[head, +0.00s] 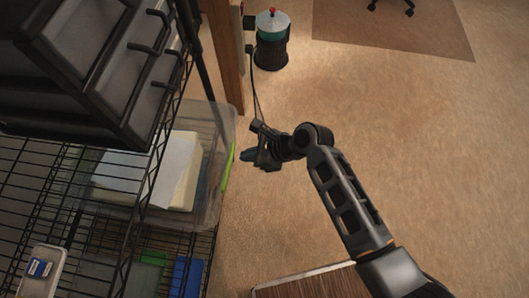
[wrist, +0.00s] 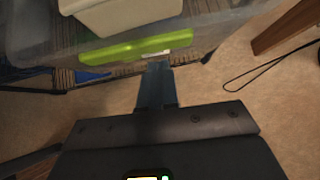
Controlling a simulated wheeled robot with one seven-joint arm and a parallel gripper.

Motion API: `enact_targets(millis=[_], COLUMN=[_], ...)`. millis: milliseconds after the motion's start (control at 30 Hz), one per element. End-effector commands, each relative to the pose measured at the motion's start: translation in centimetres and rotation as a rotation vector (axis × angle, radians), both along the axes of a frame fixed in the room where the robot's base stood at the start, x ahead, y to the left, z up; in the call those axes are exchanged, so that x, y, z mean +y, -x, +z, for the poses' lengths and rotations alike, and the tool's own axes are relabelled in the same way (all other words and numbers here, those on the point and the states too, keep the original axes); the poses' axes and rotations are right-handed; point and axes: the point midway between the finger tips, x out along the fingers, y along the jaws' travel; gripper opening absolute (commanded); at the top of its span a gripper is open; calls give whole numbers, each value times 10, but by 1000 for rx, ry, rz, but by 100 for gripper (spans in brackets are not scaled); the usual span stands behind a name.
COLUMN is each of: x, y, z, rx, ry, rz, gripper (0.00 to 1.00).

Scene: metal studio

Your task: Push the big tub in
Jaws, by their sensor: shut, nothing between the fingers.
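The big clear tub (head: 212,205) sits on a black wire shelf at the left in the head view, with its front end sticking out past the shelf edge. It holds a pale block-like thing (head: 160,172). A green handle strip (head: 227,168) is on its front end. My gripper (head: 248,158) is shut and empty, right beside that green strip. In the wrist view the gripper tip (wrist: 157,68) is just below the green strip (wrist: 138,48), close to or touching the tub's front; I cannot tell which.
Dark drawers (head: 95,70) stand on the wire rack above the tub. Blue and green bins (head: 187,277) are on a lower level. A wooden post (head: 226,55) and a dark canister with a teal top (head: 271,45) stand behind. The carpet (head: 420,150) to the right is open.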

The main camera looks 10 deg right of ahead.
Motion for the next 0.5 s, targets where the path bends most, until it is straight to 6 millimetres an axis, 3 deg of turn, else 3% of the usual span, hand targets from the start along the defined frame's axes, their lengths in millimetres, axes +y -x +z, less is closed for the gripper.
enact_targets(millis=[200, 500], x=[16, 18], y=[-7, -8], z=[0, 0], rx=[1, 1], ry=[2, 2], rz=[0, -1], gripper=[0, 0])
